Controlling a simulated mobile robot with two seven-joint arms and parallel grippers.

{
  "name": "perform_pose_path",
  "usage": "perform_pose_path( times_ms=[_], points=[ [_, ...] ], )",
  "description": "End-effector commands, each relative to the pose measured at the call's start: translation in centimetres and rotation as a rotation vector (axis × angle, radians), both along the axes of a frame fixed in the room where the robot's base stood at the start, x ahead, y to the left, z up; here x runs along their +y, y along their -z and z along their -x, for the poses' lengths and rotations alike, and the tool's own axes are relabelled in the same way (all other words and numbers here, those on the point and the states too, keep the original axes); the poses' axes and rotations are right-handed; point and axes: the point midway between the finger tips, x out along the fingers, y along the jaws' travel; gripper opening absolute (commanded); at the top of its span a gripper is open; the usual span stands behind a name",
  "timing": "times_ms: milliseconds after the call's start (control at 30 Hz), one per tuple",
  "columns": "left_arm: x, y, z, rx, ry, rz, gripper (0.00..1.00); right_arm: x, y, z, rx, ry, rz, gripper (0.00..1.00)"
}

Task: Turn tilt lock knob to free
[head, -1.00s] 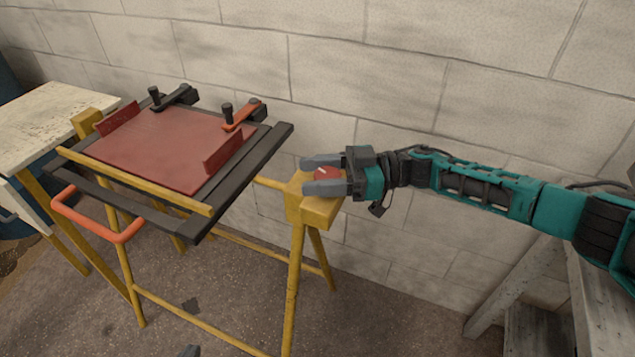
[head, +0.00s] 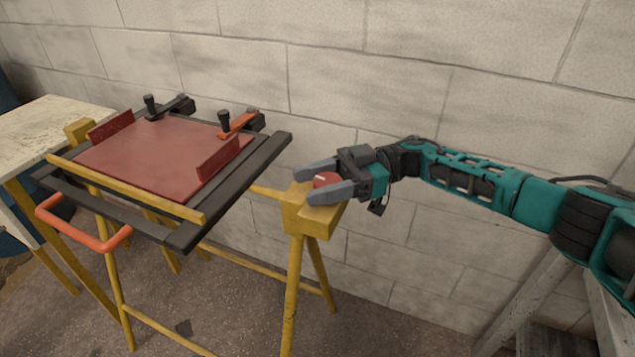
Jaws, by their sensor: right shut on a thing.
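The tilt lock knob (head: 325,181) is red with a pale pointer line on top. It sits on the yellow block (head: 310,217) at the right end of the stand. My right gripper (head: 323,182) reaches in from the right and is shut on the knob, one grey finger on its far side and one on its near side. The fingers hide part of the knob's sides. The tilting frame (head: 235,192) carries a dark red panel (head: 150,155) and leans down toward the front. My left gripper is not in view.
An orange handle (head: 85,232) sticks out from the frame's front. Two clamps stand at its back, one black (head: 172,106) and one orange (head: 238,124). A pale worktable (head: 50,130) is at left. A block wall (head: 480,70) runs close behind.

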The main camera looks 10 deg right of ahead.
Motion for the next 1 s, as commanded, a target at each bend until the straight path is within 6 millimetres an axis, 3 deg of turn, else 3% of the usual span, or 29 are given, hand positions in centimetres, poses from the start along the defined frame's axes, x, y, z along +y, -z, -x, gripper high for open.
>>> perform_pose_path(
  times_ms=[67, 100, 300, 533, 667, 1000],
  points=[
    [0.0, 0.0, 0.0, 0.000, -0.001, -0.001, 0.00, 0.0, 0.0, 0.1, 0.000, -0.002, 0.001, 0.24],
    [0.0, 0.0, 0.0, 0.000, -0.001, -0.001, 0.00, 0.0, 0.0, 0.1, 0.000, -0.003, 0.001, 0.58],
    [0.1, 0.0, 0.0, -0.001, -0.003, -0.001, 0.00, 0.0, 0.0, 0.0, 0.000, -0.002, 0.000, 0.75],
    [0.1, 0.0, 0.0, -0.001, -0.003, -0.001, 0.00, -0.1, 0.0, 0.0, 0.000, 0.000, 0.000, 0.75],
    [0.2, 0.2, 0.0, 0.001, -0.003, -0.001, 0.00, -1.1, 0.1, -0.3, 0.000, 0.003, 0.001, 0.75],
    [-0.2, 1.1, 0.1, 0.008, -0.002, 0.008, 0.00, -8.2, 0.3, -1.8, -0.001, 0.004, 0.002, 0.75]
  ],
)
